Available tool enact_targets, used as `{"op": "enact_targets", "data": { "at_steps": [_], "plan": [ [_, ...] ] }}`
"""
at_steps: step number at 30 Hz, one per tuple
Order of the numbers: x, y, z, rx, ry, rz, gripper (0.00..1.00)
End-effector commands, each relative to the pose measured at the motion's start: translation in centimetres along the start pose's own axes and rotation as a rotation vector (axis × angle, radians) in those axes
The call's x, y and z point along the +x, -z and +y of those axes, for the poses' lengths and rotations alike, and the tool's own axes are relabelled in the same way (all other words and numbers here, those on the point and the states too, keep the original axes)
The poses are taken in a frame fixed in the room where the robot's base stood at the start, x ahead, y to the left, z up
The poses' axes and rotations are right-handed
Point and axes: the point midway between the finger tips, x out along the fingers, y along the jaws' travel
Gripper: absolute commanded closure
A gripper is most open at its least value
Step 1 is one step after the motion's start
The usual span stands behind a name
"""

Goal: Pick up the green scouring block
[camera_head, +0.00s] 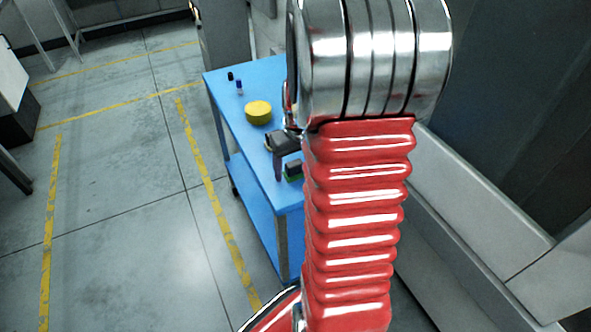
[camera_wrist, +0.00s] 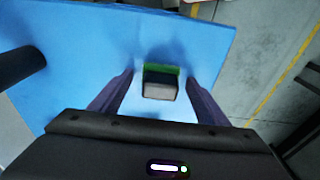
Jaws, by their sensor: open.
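The green scouring block (camera_wrist: 161,69) shows in the wrist view as a green strip along the far side of a dark block with a grey top. It lies on the blue cart top (camera_wrist: 85,35). My gripper (camera_wrist: 162,82) is open, with one dark finger on each side of the block and a gap to each. I cannot tell how high the fingertips are above the cart. In the head view the block (camera_head: 293,170) is partly hidden behind my red arm, and my gripper (camera_head: 280,146) is just left of it.
On the cart in the head view are a yellow round object (camera_head: 258,112), a small blue item (camera_head: 239,87) and a small black item (camera_head: 230,76). A black cylinder (camera_wrist: 18,66) stands at the left in the wrist view. Floor left of the cart is clear.

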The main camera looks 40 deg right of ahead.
Motion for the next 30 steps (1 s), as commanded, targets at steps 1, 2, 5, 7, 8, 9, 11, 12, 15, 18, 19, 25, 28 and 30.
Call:
{"op": "enact_targets", "data": {
  "at_steps": [1, 2, 5, 7, 8, 9, 11, 12, 15, 18, 19, 25, 28, 30],
  "plan": [
    [-0.01, 0.00, 0.00, 0.000, 0.000, 0.000, 0.31],
    [-0.02, 0.00, 0.00, 0.000, 0.000, 0.000, 0.31],
    [-0.02, 0.00, -0.01, 0.000, 0.000, 0.000, 0.31],
    [-0.03, 0.00, -0.01, 0.000, 0.000, 0.000, 0.31],
    [-0.03, 0.00, -0.01, 0.000, 0.000, 0.000, 0.31],
    [-0.03, 0.00, -0.01, 0.000, 0.000, 0.000, 0.31],
    [-0.04, 0.00, -0.01, 0.000, 0.000, 0.000, 0.31],
    [-0.04, 0.00, -0.01, 0.000, 0.000, 0.000, 0.33],
    [-0.04, 0.00, -0.01, 0.000, 0.000, 0.000, 0.40],
    [-0.04, 0.00, -0.01, 0.000, 0.000, 0.000, 0.47],
    [-0.04, 0.00, -0.02, -0.001, 0.000, 0.000, 0.50],
    [-0.04, 0.00, -0.02, -0.001, 0.000, 0.000, 0.64],
    [-0.04, 0.00, -0.02, -0.001, 0.000, 0.000, 0.71],
    [-0.04, 0.00, -0.02, -0.001, 0.000, 0.000, 0.76]
  ]
}}
